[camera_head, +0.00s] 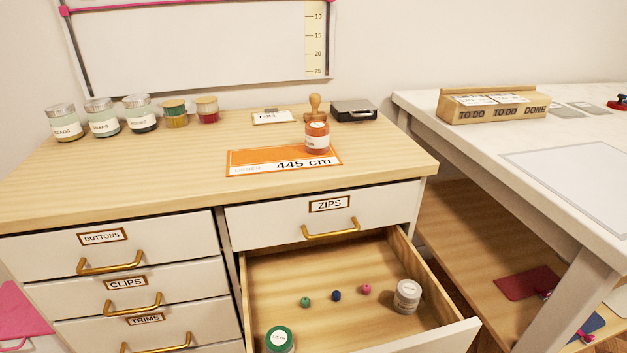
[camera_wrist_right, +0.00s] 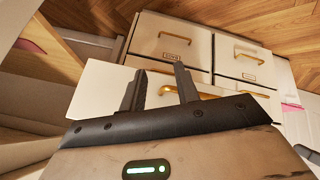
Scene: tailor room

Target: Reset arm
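My right gripper (camera_wrist_right: 160,68) shows only in the right wrist view. Its two dark fingers stand apart with no object between them. A white drawer front (camera_wrist_right: 100,88) lies behind the fingers, with a gold handle (camera_wrist_right: 205,96) partly hidden by the right finger. I cannot tell how far the fingers are from the handle, but they do not visibly grip it. In the head view neither gripper shows. The open drawer (camera_head: 330,270) below the ZIPS drawer holds a green-lidded jar (camera_head: 279,340), a pale jar (camera_head: 407,296) and small green, blue and pink beads.
The pulled-out drawer juts forward from the cabinet. A white table (camera_head: 480,140) stands at the right with a TO DO box (camera_head: 492,105).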

